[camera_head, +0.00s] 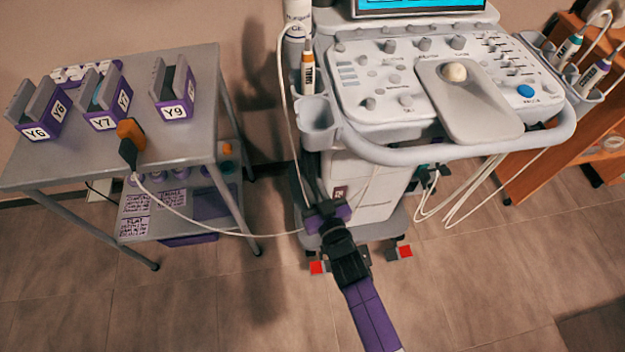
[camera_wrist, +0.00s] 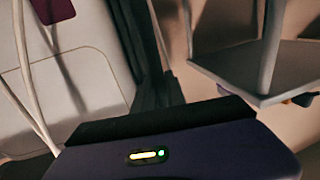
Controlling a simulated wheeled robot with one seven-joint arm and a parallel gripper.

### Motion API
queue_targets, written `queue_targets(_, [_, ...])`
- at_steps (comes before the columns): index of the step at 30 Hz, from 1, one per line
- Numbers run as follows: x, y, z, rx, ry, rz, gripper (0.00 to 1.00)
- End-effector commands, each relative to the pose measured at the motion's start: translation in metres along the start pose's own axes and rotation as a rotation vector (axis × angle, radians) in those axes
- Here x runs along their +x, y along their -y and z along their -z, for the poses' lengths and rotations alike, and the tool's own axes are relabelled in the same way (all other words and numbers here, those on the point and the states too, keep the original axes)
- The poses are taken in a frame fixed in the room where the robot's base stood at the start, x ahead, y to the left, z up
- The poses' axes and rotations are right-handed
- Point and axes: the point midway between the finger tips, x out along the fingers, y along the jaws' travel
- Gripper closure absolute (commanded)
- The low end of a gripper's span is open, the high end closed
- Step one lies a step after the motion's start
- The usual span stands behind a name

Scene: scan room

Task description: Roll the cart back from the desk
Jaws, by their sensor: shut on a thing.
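The cart (camera_head: 375,185) is a white ultrasound machine on casters, with a grey console, a rounded front handle (camera_head: 450,152) and red pedals (camera_head: 317,267) at its base. Its pale body (camera_wrist: 75,75) fills the left of the wrist view. The wooden desk (camera_head: 545,165) stands close at its right, partly hidden behind the console and probes. My gripper (camera_head: 308,182) is low at the cart's front left, below the cup holder. Its dark fingers (camera_wrist: 150,60) are shut at the cart's side; the exact part gripped is hidden.
A grey table (camera_head: 185,65) stands at the left with purple holders marked Y6, Y7 and Y9. An orange-black plug (camera_head: 130,135) on it has a white cable (camera_head: 215,218) running towards my gripper. Cables hang under the console. The tiled floor (camera_head: 190,310) in front is clear.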

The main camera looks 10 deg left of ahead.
Motion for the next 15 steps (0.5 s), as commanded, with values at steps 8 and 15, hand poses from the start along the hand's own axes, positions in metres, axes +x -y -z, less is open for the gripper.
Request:
queue_targets(8, [-0.0014, -0.0043, -0.0006, 0.002, 0.0, -0.008, 1.0])
queue_targets(15, [-0.0014, -0.0051, -0.0006, 0.002, 0.001, -0.009, 0.62])
